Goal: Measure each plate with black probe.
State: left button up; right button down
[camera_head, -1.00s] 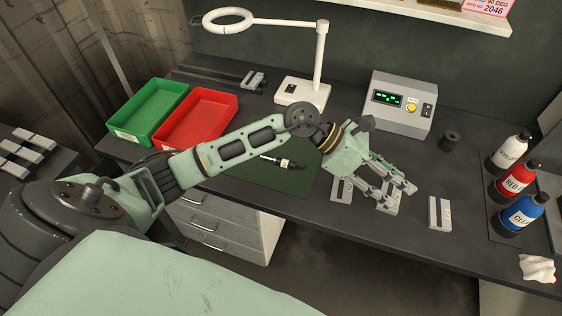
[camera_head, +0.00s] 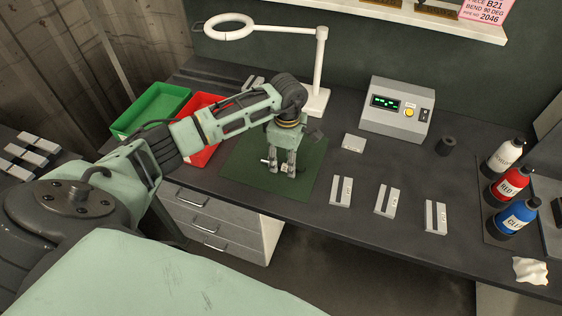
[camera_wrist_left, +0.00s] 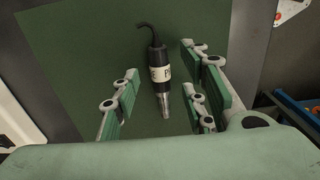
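The black probe (camera_wrist_left: 159,72), with a white lettered band and a silver tip, lies on the green mat (camera_head: 237,160). In the head view my gripper partly hides it. My left gripper (camera_head: 281,172) points down over the mat. In the left wrist view its fingers (camera_wrist_left: 158,100) are open, spread on either side of the probe with gaps to it. Three grey plates (camera_head: 341,192), (camera_head: 387,201), (camera_head: 435,217) lie in a row at the front of the bench. Another flat light-grey piece (camera_head: 353,143) lies behind them. My right gripper is not in view.
A meter box (camera_head: 397,108) with a green display stands at the back. A red tray (camera_head: 199,152) and green tray (camera_head: 151,110) are at left, partly behind my arm. The magnifier lamp (camera_head: 320,70) stands behind my wrist. Bottles (camera_head: 510,185) stand at right.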

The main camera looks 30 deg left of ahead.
pick_arm(q)
jog(key=shift+f, duration=1.05)
grip_shut()
